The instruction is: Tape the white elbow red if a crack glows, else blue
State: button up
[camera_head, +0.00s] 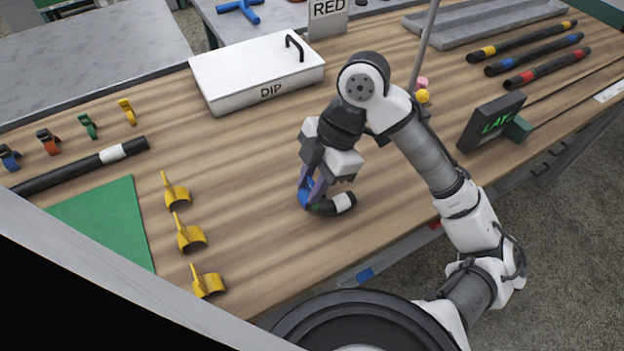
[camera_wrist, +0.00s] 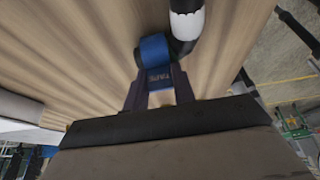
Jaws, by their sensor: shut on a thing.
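A short black elbow with a white band (camera_head: 343,202) lies on the wooden table under my gripper (camera_head: 316,190). In the wrist view the white band (camera_wrist: 187,25) shows at the top, next to a blue tape piece (camera_wrist: 155,50). My gripper (camera_wrist: 158,96) is shut on the blue tape's tab, which bears lettering. The blue tape (camera_head: 304,194) sits at the elbow's left end. It looks bent around the black part, but the fingers hide much of the contact. No glowing crack shows on the visible part of the elbow.
Three yellow clips (camera_head: 189,236) and a green mat (camera_head: 105,222) lie left. Banded black hoses (camera_head: 535,54) lie at the back right.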

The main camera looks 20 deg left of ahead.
jog(key=shift+s+f+b, duration=0.15)
jog(key=shift+f+b, duration=0.25)
jog(key=shift+f, duration=0.4)
jog(key=o, duration=0.9)
jog(key=shift+o, duration=0.8)
jog(key=p+v, duration=0.1)
jog(key=v, duration=1.4)
jog(key=shift+s+r, duration=0.2)
jog(key=shift+r, duration=0.05)
jog(key=shift+s+a, duration=0.1)
